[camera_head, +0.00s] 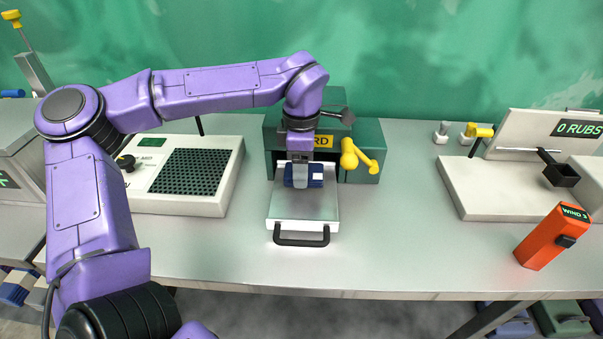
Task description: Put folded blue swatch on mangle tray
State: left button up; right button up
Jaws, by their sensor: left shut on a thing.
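The folded blue swatch (317,175) is a small dark blue block with a white patch. My left gripper (302,178) points down and is shut on it. The mangle tray (303,209) is a pale flat tray with a black handle at its front, extending from the green mangle (366,135). The swatch is over the rear part of the tray, near the mangle's front. I cannot tell whether it touches the tray. My right gripper is not in view.
A white unit with a dark grille (188,171) stands to the left. A yellow crank (358,157) sticks out at the mangle's right. An orange device marked WIND (545,237) and a white rub tester (497,190) are at the right. The table between is clear.

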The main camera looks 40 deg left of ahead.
pick_arm(q)
notch_tip(320, 180, down, 3)
jog(key=shift+f, duration=0.1)
jog(key=shift+w, duration=0.15)
jog(key=shift+f, duration=0.1)
jog(key=o, duration=1)
jog(key=shift+o, duration=0.2)
notch_tip(320, 180, up, 12)
jog(key=shift+r, duration=0.2)
